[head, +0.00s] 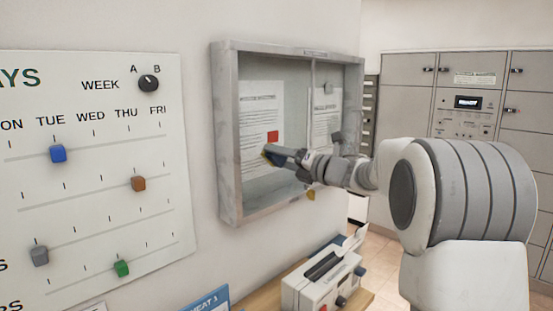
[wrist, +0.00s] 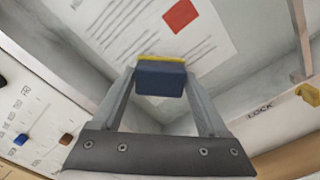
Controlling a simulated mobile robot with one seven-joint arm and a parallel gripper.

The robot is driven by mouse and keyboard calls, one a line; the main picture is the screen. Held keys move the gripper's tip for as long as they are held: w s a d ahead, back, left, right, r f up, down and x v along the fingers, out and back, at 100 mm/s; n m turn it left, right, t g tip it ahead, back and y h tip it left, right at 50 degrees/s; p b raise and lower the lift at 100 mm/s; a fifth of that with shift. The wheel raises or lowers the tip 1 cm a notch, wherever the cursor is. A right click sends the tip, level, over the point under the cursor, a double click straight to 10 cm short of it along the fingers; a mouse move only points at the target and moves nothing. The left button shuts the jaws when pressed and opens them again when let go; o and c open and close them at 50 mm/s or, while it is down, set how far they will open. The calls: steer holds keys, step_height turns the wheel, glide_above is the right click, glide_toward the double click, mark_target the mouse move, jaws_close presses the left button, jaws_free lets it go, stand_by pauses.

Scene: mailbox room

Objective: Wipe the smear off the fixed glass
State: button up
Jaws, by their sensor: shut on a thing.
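A grey-framed notice case (head: 229,150) hangs on the wall, with glass over its front and printed papers behind. The left pane (head: 259,186) lies in front of a sheet with a red square (head: 273,136). I cannot clearly make out a smear on the glass in either view. My gripper (head: 271,153) is shut on a small blue block with a yellow face (wrist: 160,80), which looks like a sponge. The block is at the left pane, just below the red square. I cannot tell whether its yellow face touches the glass.
A yellow knob (wrist: 308,94) beside the word LOCK sits on the case's lower frame. A wooden shelf (head: 262,299) with a grey-white device (head: 318,283) is below. A slider board (head: 95,170) is left, and lockers (head: 407,105) stand at back right.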

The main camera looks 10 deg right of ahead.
mark_target(256, 157)
steer(key=shift+w+a, duration=0.1)
steer(key=s+a+b, duration=0.1)
steer(key=a+b, duration=0.2)
steer(key=shift+s+f, duration=0.1)
steer(key=shift+s, duration=0.25)
steer(key=shift+s+a+r, duration=0.2)
steer(key=shift+a, duration=0.15)
steer(key=shift+s+d+f+b, duration=0.15)
steer(key=shift+s+d+b, duration=0.1)
steer(key=shift+s+b, duration=0.15)
steer(key=shift+b+v, duration=0.65)
steer(key=shift+v, duration=1.9)
steer(key=shift+d, duration=0.2)
steer(key=b+v, duration=0.1)
steer(key=v, duration=0.1)
steer(key=shift+s+d, duration=0.2)
steer(key=shift+s, duration=0.1)
